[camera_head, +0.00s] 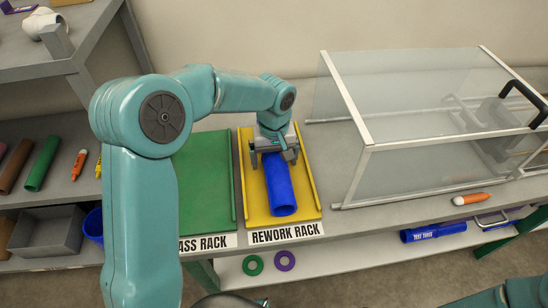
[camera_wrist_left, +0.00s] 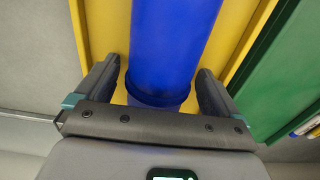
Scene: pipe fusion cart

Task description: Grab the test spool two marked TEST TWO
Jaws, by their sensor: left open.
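A blue spool (camera_head: 282,185) lies lengthwise on the yellow rework rack (camera_head: 309,198); no TEST TWO marking can be read on its visible side. My left gripper (camera_head: 274,152) is open at the spool's far end. In the left wrist view the spool (camera_wrist_left: 172,45) runs between its two fingers (camera_wrist_left: 155,85), with a gap on each side. Another blue spool (camera_head: 433,232) lies on the lower shelf at the right; its white lettering is small and looks like TEST THREE. My right gripper is out of view.
The green pass rack (camera_head: 208,180) is empty where visible, left of the yellow rack. A clear-walled box (camera_head: 400,120) stands right on the table, with an orange marker (camera_head: 472,199) in front. Green (camera_head: 253,265) and purple (camera_head: 285,260) rings lie below. Shelves with pipes stand left.

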